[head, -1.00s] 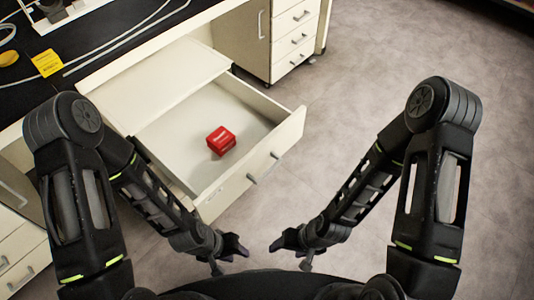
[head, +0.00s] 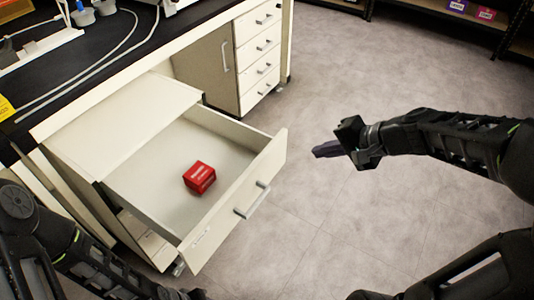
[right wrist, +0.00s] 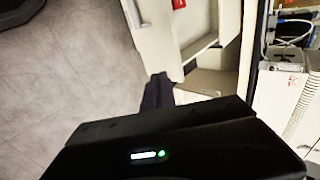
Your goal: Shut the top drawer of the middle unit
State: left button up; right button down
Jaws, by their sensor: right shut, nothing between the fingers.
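The top drawer of the middle unit stands pulled well out, its cream front (head: 222,222) facing the lower right and its grey handle (head: 252,200) on that front. A red box (head: 199,177) sits inside the drawer. My right gripper (head: 318,150) is shut and empty, to the right of the drawer front and apart from it in the head view. In the right wrist view, its dark fingers (right wrist: 158,90) point toward the drawer front (right wrist: 157,40), with part of the red box (right wrist: 178,4) at the top edge. My left arm shows at lower left, its fingers out of frame.
The black bench top (head: 85,60) runs above the units. Another cabinet with several shut drawers (head: 258,60) stands farther back. Open grey floor (head: 400,210) lies right of the drawer. Shelves (head: 485,25) stand at the far upper right.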

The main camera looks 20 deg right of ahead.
pick_arm(q)
jog(key=shift+d, duration=0.1)
pick_arm(e)
jog(key=shift+s+a+r+y, duration=0.1)
jog(key=shift+s+a+y, duration=0.2)
jog(key=shift+a, duration=0.2)
